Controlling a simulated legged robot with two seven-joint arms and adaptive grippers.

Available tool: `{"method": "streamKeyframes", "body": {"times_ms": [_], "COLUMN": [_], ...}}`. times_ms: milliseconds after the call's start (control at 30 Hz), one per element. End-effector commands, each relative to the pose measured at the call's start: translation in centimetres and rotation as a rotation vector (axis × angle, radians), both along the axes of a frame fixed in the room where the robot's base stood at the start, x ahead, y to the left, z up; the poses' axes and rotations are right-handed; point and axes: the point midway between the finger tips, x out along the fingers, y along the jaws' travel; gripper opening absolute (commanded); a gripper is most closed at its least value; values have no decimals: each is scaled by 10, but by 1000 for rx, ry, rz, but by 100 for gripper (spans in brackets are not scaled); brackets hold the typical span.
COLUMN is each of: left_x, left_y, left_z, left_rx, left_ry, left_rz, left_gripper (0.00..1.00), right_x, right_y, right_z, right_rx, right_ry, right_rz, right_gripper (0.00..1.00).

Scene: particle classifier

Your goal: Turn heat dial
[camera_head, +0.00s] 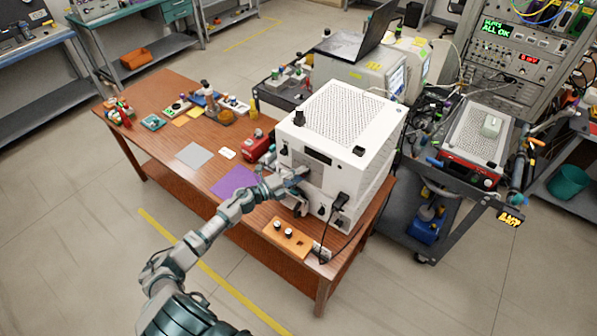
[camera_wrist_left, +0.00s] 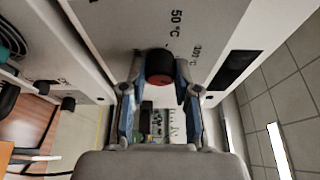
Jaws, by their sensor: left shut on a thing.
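The heat dial (camera_wrist_left: 159,64) is a round knob with a black rim and a reddish face on a white panel marked in °C. It belongs to the white boxy machine (camera_head: 346,115) on the wooden table. My left gripper (camera_wrist_left: 160,82) has one finger on each side of the dial and is shut on it. In the head view my left gripper (camera_head: 299,180) is at the machine's front face and covers the dial. My right gripper is in neither view.
A wooden block with knobs (camera_head: 287,237) lies in front of the machine. A purple sheet (camera_head: 233,184) and a red device (camera_head: 257,146) are to its left. A cart with a red-based device (camera_head: 468,168) stands to the right. Floor in front is clear.

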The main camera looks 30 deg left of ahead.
Motion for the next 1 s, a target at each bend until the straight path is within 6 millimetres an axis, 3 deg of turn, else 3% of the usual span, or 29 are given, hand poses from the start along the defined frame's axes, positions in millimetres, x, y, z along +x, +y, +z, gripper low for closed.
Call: {"method": "streamKeyframes", "body": {"times_ms": [600,1000], "left_x": [-1,-3], "left_y": [-2,-3], "left_z": [3,-2], "left_rx": [533,693], "left_ry": [-35,-45], "left_rz": [-4,-6], "left_gripper": [0,0], "right_x": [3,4], "right_y": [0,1], "right_z": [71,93], "right_rx": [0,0], "right_ry": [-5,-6], "right_rz": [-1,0], "right_gripper": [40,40]}}
